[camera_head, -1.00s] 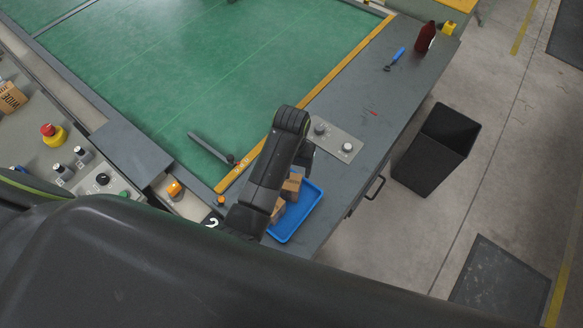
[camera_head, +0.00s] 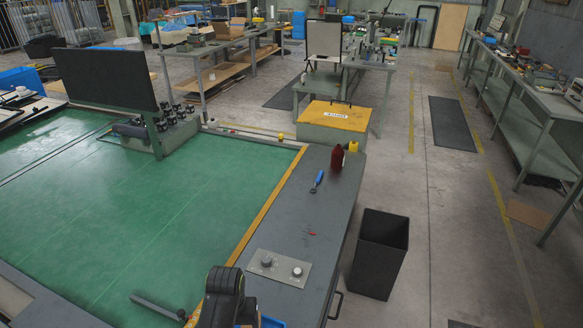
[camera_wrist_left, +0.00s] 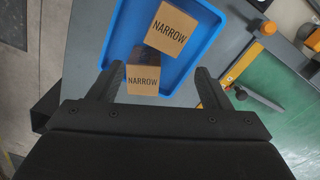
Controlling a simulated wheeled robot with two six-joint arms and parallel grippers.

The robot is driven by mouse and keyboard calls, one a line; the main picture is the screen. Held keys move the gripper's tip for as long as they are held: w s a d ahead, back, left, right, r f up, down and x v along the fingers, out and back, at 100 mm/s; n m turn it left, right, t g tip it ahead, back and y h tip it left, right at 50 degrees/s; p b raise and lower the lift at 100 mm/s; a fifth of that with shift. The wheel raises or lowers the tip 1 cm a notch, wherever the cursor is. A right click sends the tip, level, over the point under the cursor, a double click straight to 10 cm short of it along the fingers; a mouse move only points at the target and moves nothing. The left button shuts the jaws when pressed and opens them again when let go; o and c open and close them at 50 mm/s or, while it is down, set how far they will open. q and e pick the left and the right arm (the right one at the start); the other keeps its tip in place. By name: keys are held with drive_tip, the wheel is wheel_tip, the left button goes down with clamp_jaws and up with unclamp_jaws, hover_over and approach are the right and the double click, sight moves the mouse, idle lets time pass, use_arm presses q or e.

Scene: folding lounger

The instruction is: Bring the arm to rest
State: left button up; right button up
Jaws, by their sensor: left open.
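In the left wrist view, my left gripper (camera_wrist_left: 157,78) is open and empty over a blue tray (camera_wrist_left: 206,47). Two tan boxes marked NARROW are in the tray. The far box (camera_wrist_left: 177,27) is tilted in the picture. The near box (camera_wrist_left: 143,80) shows between the two fingers, with a gap on the right side; its height below the fingertips is hard to judge. In the head view, my left arm (camera_head: 222,295) shows at the bottom edge, and only a corner of the tray (camera_head: 272,322) is visible beside it. My right gripper is in neither view.
A grey bench top (camera_head: 290,215) carries a panel with two knobs (camera_head: 279,267), a blue-handled tool (camera_head: 317,181) and a red bottle (camera_head: 337,157). A black bin (camera_head: 378,255) stands on the floor to the right. A green bed (camera_head: 150,210) lies to the left.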

use_arm(q)
drive_tip(key=shift+s+a+f, duration=0.15)
drive_tip(key=shift+s+a, duration=0.75)
drive_tip(key=s+a+r+t+y, duration=0.15)
drive_tip(key=s+a+r, duration=0.25)
drive_tip(key=s+a, duration=0.55)
drive_tip(key=s+a+r+t, duration=0.2)
drive_tip(key=s+a+r, duration=0.35)
drive_tip(key=s, duration=0.65)
wheel_tip(320, 180, down, 34)
drive_tip(key=a+f+g+b, duration=0.1)
drive_tip(key=a+b, duration=0.1)
drive_tip(key=b, duration=0.6)
drive_tip(key=s+d+f+b, duration=0.1)
drive_tip(key=s+f+b, duration=0.2)
drive_tip(key=s+f, duration=0.4)
drive_tip(key=s+f+g+b, duration=0.1)
drive_tip(key=s+f+b, duration=0.2)
drive_tip(key=s+f, duration=0.5)
wheel_tip(320, 180, down, 7)
drive_tip(key=shift+d+r+b, duration=0.2)
drive_tip(key=shift+d+b, duration=0.1)
drive_tip(key=shift+d, duration=0.1)
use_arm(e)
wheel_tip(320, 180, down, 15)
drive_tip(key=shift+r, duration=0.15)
use_arm(q)
drive_tip(key=shift+h, duration=0.25)
